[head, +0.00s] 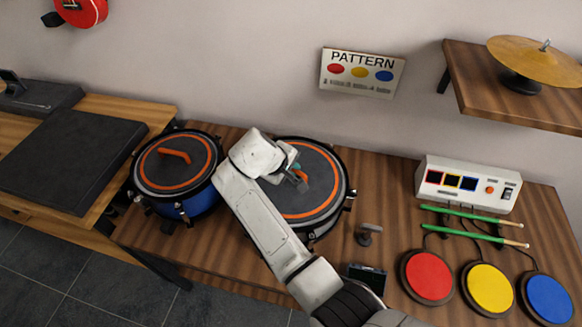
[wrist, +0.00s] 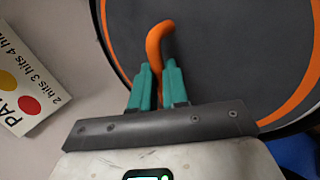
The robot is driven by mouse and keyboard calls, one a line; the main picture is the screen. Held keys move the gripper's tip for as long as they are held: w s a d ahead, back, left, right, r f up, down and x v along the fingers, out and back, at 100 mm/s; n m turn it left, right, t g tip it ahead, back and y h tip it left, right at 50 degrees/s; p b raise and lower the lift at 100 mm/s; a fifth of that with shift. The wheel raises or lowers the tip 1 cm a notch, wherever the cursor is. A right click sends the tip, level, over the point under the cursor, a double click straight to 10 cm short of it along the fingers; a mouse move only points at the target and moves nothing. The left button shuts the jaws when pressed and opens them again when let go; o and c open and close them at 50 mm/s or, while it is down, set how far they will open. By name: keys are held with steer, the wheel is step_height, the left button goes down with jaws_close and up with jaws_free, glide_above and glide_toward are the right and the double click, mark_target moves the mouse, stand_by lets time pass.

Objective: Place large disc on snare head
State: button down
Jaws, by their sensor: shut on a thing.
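A black disc with an orange ring (head: 322,192) lies over the right-hand drum; the arm hides part of it. It looks slightly larger than the other disc. My gripper (head: 300,176) is at this disc's orange handle. In the wrist view, its teal fingers (wrist: 157,85) are shut on the bent orange handle (wrist: 160,38), with the disc (wrist: 220,45) behind. A second black disc with an orange ring and bar handle (head: 165,175) sits on the blue drum (head: 195,205) at left. I cannot tell whether the held disc touches the drum beneath.
A small stand (head: 369,235) and a dark box (head: 367,278) are right of the drums. Further right are red (head: 428,277), yellow (head: 488,289) and blue (head: 549,298) pads, green sticks (head: 470,225) and a white control box (head: 468,183). A cymbal (head: 535,62) stands on the shelf.

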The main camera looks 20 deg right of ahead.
steer(key=c, duration=1.1)
jaws_free()
steer(key=shift+f, duration=0.1)
steer(key=v, duration=1.2)
steer(key=shift+w+b, duration=0.1)
steer(key=shift+b, duration=0.25)
steer(key=m+y, duration=0.2)
glide_above(312, 206)
step_height(312, 206, down, 7)
steer(key=shift+r, duration=0.25)
steer(key=shift+m+y, duration=0.6)
steer(key=shift+m, duration=0.1)
steer(key=s+d+f, duration=0.1)
steer(key=s, duration=0.1)
steer(key=s+d, duration=0.1)
steer(key=s, duration=0.1)
steer(key=s+d+f, duration=0.1)
steer(key=s, duration=0.1)
steer(key=shift+d+f, duration=0.25)
steer(key=shift+f, duration=0.1)
steer(key=s+d+f+m, duration=0.1)
steer(key=s, duration=0.6)
steer(key=s+d+f+m+g+y, duration=0.1)
steer(key=s+f, duration=0.1)
steer(key=s, duration=0.5)
steer(key=s+d+f+m+g+y, duration=0.1)
steer(key=s+f, duration=0.1)
steer(key=s, duration=0.5)
steer(key=shift+f, duration=0.2)
